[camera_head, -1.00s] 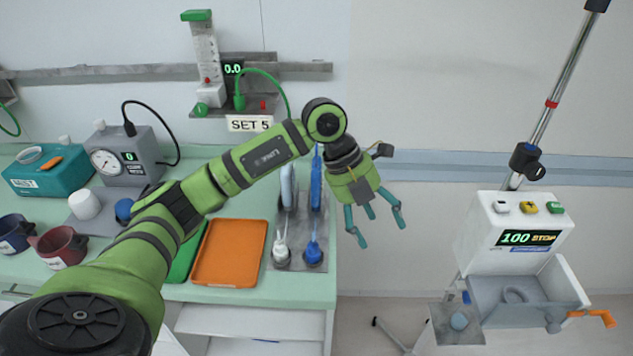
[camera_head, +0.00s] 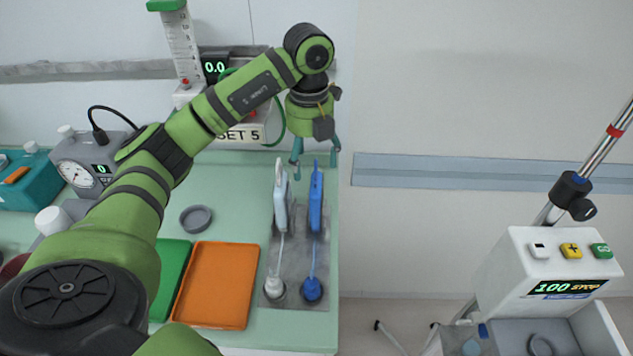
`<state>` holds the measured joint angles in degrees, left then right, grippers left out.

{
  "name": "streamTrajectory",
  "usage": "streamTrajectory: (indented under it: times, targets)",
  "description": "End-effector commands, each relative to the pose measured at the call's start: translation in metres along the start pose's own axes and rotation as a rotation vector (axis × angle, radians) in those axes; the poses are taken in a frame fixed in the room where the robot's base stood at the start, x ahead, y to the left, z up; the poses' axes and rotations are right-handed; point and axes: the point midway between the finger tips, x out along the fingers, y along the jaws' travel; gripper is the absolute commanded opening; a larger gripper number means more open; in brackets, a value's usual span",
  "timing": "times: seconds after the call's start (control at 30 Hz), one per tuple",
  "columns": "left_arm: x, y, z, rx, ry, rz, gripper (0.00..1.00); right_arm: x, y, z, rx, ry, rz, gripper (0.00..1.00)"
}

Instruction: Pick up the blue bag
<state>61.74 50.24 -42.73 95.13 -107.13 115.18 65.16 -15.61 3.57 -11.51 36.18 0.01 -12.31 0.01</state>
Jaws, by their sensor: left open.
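The blue bag (camera_head: 315,203) stands upright and narrow on a grey plate (camera_head: 302,262) near the right end of the green counter. A blue tube runs from it to a round blue piece (camera_head: 312,290) at the front. A pale white bag (camera_head: 281,200) stands just to its left, with a white round piece (camera_head: 274,288) in front. My left gripper (camera_head: 316,172) is open and points down over the tops of the two bags, fingers spread. Whether a finger touches a bag I cannot tell. My right gripper is not in view.
An orange tray (camera_head: 214,285) and a green tray (camera_head: 170,277) lie left of the bags. A grey round dish (camera_head: 196,218) is behind them. The flowmeter (camera_head: 183,50) and SET 5 sign (camera_head: 250,135) are behind my arm. A white machine (camera_head: 548,280) stands at right, with open floor between.

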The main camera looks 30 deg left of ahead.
Motion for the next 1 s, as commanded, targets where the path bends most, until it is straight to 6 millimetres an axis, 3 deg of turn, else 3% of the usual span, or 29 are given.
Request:
streamTrajectory:
  times: [0.23,0.4,0.6,0.87,0.9,1.0]
  targets:
    - [0.018,-0.001,-0.001,0.002,0.005,0.001,0.74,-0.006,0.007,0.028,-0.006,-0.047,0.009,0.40]
    - [0.037,-0.002,0.002,0.001,0.007,0.003,0.74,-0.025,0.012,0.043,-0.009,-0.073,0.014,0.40]
    - [0.065,-0.003,0.003,0.002,0.003,0.001,0.74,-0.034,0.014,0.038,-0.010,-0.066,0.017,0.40]
    - [0.071,-0.003,0.004,0.002,0.001,0.000,0.74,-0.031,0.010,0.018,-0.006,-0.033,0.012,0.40]
    - [0.071,-0.003,0.004,0.002,0.001,0.000,0.70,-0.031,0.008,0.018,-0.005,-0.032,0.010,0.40]
    - [0.071,-0.003,0.004,0.002,0.001,0.000,0.30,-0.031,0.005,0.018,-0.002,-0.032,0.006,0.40]
